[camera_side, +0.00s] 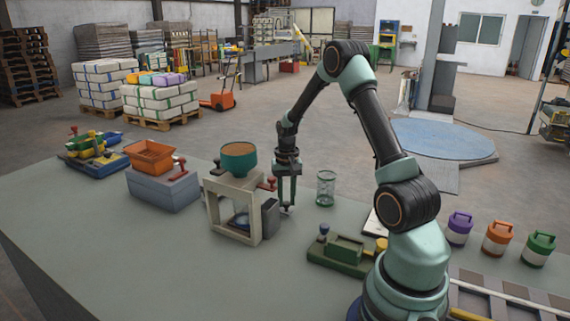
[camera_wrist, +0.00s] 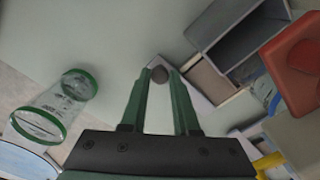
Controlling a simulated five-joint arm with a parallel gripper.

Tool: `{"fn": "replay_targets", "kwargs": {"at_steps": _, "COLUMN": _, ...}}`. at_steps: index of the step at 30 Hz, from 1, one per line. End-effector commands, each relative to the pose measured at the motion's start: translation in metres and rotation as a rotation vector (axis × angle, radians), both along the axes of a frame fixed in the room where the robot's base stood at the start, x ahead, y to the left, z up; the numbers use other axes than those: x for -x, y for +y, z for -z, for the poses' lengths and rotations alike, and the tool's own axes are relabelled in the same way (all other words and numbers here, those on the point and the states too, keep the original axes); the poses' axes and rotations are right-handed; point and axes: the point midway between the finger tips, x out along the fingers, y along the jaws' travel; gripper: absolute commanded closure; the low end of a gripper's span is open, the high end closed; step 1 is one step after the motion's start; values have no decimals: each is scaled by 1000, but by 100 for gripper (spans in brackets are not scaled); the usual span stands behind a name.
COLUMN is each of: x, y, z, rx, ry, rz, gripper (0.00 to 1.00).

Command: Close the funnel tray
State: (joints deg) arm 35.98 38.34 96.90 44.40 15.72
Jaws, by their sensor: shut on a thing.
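The funnel stand is a cream frame (camera_side: 211,215) with a teal funnel bowl (camera_side: 238,160) on top, in the side view. A grey tray (camera_side: 271,218) sticks out at its right side. In the wrist view the grey tray (camera_wrist: 240,50) shows its open hollow at the upper right. My gripper (camera_side: 287,209) points down just right of the tray. How the knob joins the tray is not clear.
A clear jar with green rims (camera_side: 325,188) stands right of my gripper. A green block fixture (camera_side: 345,255) is in front. A grey block with an orange hopper (camera_side: 150,157) stands left of the stand. A red part (camera_wrist: 298,60) is close by in the wrist view. The table's front left is clear.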

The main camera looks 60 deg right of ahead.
Motion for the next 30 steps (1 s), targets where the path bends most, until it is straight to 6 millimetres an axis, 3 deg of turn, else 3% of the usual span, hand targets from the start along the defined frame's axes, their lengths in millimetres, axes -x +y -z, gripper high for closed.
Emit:
{"fn": "replay_targets", "kwargs": {"at_steps": 7, "x": -1, "y": 6, "z": -1, "rx": -6, "ry": 7, "rz": -10, "gripper": 100}}
{"fn": "replay_targets", "kwargs": {"at_steps": 8, "x": -1, "y": 6, "z": -1, "rx": -5, "ry": 8, "rz": -10, "gripper": 67}}
{"fn": "replay_targets", "kwargs": {"at_steps": 10, "x": -1, "y": 6, "z": -1, "rx": -5, "ry": 8, "rz": -11, "gripper": 41}}
{"fn": "replay_targets", "kwargs": {"at_steps": 22, "x": -1, "y": 3, "z": -5, "rx": -3, "ry": 5, "rz": -6, "gripper": 41}}
{"fn": "replay_targets", "kwargs": {"at_steps": 26, "x": -1, "y": 3, "z": -21, "rx": -2, "ry": 3, "rz": -6, "gripper": 41}}
{"fn": "replay_targets", "kwargs": {"at_steps": 30, "x": -1, "y": 3, "z": -49, "rx": -2, "ry": 1, "rz": -7, "gripper": 41}}
